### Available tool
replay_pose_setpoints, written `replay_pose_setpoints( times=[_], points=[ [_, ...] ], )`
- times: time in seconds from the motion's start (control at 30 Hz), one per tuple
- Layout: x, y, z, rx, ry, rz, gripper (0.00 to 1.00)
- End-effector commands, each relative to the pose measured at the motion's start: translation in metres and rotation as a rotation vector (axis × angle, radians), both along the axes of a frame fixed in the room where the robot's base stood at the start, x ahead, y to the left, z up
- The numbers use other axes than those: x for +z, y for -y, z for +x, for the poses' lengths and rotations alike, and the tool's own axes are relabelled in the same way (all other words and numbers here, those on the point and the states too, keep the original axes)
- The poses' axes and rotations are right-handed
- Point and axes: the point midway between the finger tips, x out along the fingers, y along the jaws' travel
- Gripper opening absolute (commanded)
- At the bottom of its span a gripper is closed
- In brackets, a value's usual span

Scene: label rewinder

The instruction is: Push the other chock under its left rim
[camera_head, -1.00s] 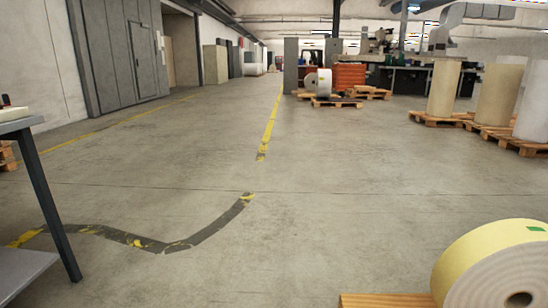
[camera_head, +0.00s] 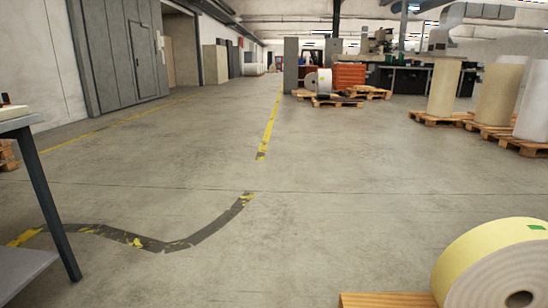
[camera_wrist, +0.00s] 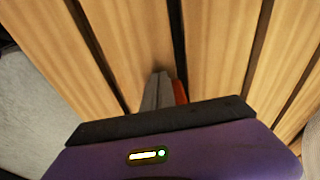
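In the wrist view, my gripper (camera_wrist: 160,84) points down at a wooden pallet (camera_wrist: 220,45). Its narrow grey fingers lie side by side with no gap seen between them. A small orange-red piece (camera_wrist: 181,92) shows just right of the fingers, mostly hidden behind them and the purple gripper body; it may be a chock, and I cannot tell if they touch. In the head view, a yellow roll (camera_head: 495,255) with a pale end face rests at the pallet (camera_head: 385,300) at the lower right. No chock and no gripper show there.
In the head view, a dark table (camera_head: 40,185) stands at the left. Tall rolls (camera_head: 500,95) stand on pallets at the far right. The floor between is clear.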

Motion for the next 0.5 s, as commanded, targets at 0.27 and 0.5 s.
replay_pose_setpoints(
  times=[0.27, 0.5],
  points=[
    [0.000, 0.007, 0.000, -0.002, 0.001, -0.001, 0.00],
    [0.000, 0.013, -0.001, -0.002, 0.000, -0.001, 0.00]
  ],
)
